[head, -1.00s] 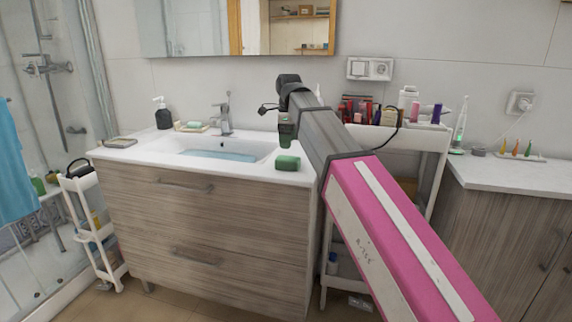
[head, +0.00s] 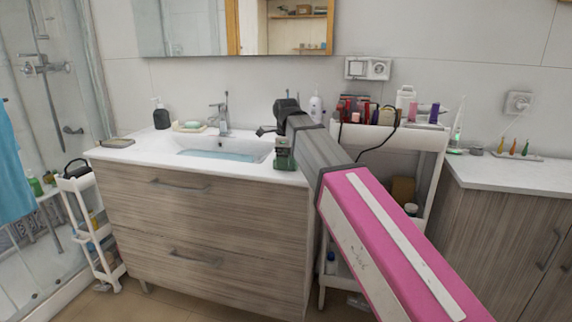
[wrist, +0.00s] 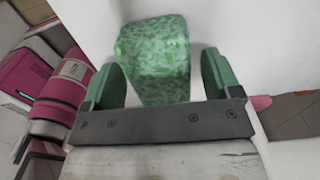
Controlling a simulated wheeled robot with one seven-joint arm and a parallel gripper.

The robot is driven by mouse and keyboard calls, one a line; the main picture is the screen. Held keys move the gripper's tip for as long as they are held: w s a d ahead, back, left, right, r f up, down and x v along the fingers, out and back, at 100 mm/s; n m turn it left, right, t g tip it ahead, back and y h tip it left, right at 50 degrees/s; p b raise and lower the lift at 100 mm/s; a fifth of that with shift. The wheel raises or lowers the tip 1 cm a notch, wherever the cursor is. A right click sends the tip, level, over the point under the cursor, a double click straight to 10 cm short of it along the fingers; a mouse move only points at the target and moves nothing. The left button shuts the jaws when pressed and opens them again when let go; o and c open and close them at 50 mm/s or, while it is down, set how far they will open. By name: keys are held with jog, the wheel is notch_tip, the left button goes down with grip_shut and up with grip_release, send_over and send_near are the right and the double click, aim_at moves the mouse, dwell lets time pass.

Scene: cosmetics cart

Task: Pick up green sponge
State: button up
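The green sponge (wrist: 155,55) is mottled light and dark green and lies on the white washbasin top (head: 245,168). In the wrist view it sits between the two green fingers of my gripper (wrist: 162,62). Gaps show between the sponge and the fingers, wider on the right, so the gripper is open around it. In the head view my gripper (head: 284,150) is low over the front right corner of the basin top and mostly hides the sponge.
The sink bowl (head: 225,150) and tap (head: 221,118) are left of my gripper. A soap bar (head: 192,124) on a dish and a dark soap dispenser (head: 161,115) stand further left. A white cart (head: 432,150) with several bottles is close on the right.

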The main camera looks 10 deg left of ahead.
jog(key=c, duration=0.7)
jog(key=shift+c, duration=0.2)
jog(key=shift+r, duration=0.1)
jog(key=shift+r, duration=0.4)
jog(key=r, duration=0.3)
jog(key=shift+w+a+r, duration=0.15)
jog(key=shift+a+r, duration=0.2)
jog(key=shift+a, duration=0.05)
jog(key=a+r, duration=0.6)
jog(key=a, duration=0.5)
jog(key=shift+w+r, duration=0.15)
jog(key=shift+w, duration=0.1)
jog(key=shift+o, duration=0.4)
jog(key=shift+d, duration=0.15)
